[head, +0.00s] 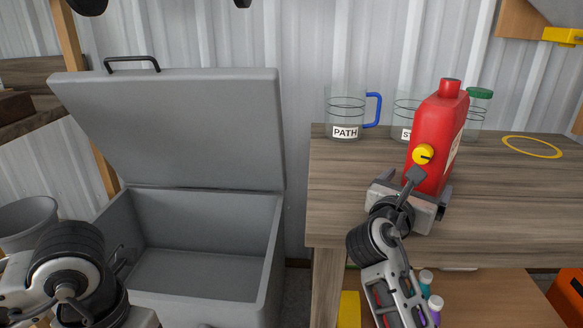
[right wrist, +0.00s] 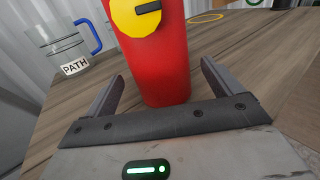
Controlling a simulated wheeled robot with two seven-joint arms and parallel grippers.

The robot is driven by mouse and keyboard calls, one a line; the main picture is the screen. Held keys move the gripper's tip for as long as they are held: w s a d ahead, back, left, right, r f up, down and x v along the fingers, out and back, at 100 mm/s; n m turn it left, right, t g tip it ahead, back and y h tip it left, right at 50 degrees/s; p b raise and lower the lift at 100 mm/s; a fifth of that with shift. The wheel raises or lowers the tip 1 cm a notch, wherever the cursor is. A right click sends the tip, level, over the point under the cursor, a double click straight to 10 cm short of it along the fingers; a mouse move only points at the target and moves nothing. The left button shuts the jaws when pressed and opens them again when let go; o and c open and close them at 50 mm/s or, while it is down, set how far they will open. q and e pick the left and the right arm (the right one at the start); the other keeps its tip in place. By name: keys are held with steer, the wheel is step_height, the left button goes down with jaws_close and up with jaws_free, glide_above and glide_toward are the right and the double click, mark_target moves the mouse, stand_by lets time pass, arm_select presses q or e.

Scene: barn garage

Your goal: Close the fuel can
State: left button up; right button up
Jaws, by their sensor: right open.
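The red fuel can (head: 437,130) stands upright on the wooden workbench (head: 335,185), its red neck (head: 450,88) at the top. A round yellow knob (head: 423,154) with a dark bar sits on its near face. The knob also shows at the top of the right wrist view (right wrist: 137,14), above the fingers. My right gripper (right wrist: 161,72) is open and empty, low in front of the can (right wrist: 165,70), with a finger towards either side of its lower part. I cannot tell whether they touch it. My left arm shows at the lower left; its fingers are not visible.
A glass jug labelled PATH (head: 345,118) with a blue handle stands left of the can. More glassware, one with a green lid (head: 479,95), is behind it. A yellow ring (head: 532,147) lies to the right. An open grey chest (head: 185,270) stands left of the bench.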

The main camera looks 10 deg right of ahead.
arm_select(q)
steer(key=shift+f, duration=0.25)
arm_select(e)
steer(key=shift+w+d, duration=0.1)
steer(key=b+x, duration=0.4)
steer(key=shift+d+f, duration=0.15)
steer(key=shift+w+d+b, duration=0.2)
steer(key=shift+b, duration=0.1)
arm_select(q)
step_height(320, 180, down, 4)
arm_select(e)
steer(key=shift+r, duration=0.2)
steer(key=c, duration=1.4)
steer(key=shift+r, duration=0.1)
